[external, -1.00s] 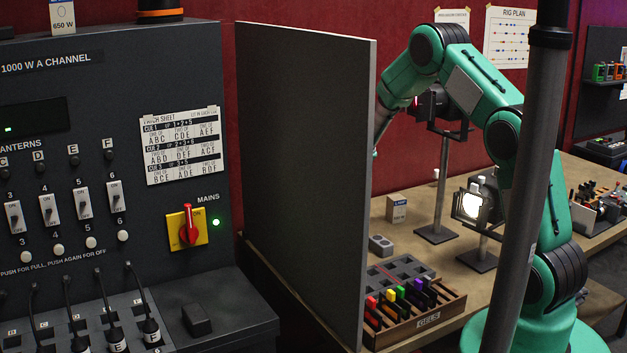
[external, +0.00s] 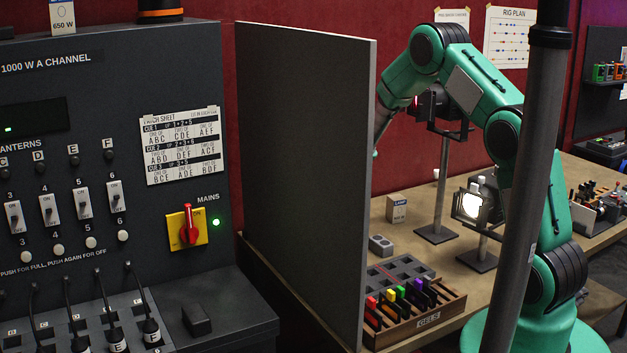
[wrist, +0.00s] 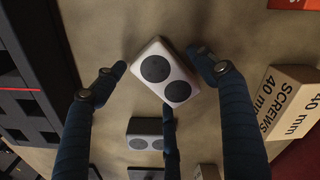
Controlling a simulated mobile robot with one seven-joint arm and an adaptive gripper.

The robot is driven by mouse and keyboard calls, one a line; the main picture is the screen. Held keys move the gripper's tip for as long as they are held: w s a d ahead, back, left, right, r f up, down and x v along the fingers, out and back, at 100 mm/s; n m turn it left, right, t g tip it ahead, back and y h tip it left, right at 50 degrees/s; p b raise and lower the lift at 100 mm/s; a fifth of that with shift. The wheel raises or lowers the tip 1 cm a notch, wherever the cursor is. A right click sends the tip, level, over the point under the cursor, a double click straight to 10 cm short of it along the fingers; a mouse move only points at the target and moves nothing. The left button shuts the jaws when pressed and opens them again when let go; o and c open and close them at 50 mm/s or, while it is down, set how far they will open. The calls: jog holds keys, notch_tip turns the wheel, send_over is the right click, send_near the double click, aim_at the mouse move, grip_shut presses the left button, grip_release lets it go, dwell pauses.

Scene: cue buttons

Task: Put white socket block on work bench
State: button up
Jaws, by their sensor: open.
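In the wrist view a white socket block (wrist: 183,92) with two dark round sockets lies tilted between the fingers of my gripper (wrist: 161,66). The fingers are open, with tips close around the block on its left, right and lower sides. I cannot tell whether any tip touches it. The block appears to rest on a tan surface (wrist: 105,25). In the external view the work bench (external: 452,272) is tan. There the dark upright panel hides my gripper and the white block.
A grey socket block (wrist: 145,127) sits below the white one; a screws box (wrist: 292,97) stands at right. Dark slotted racks (wrist: 22,90) lie at left. In the external view a gels box (external: 428,320), a lamp box (external: 396,208) and lit lantern (external: 470,204) occupy the bench.

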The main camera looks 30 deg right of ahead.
notch_tip(320, 180, up, 12)
jog(key=shift+p, duration=0.45)
dwell(0.7)
jog(key=s+r+n+t, duration=0.1)
jog(key=s+r+n, duration=0.1)
jog(key=s+r, duration=0.8)
jog(key=s+r+n+t, duration=0.2)
jog(key=s+r, duration=0.4)
jog(key=r, duration=0.8)
jog(key=s+r+n+t, duration=0.1)
jog(key=s+r+n, duration=0.1)
jog(key=s, duration=0.9)
jog(key=s+r+n+t, duration=0.1)
jog(key=s+r+n, duration=0.2)
jog(key=s, duration=0.9)
notch_tip(320, 180, up, 2)
jog(key=shift+s+d+r+t, duration=0.15)
jog(key=shift+s+d+t, duration=0.1)
jog(key=shift+d+t, duration=0.1)
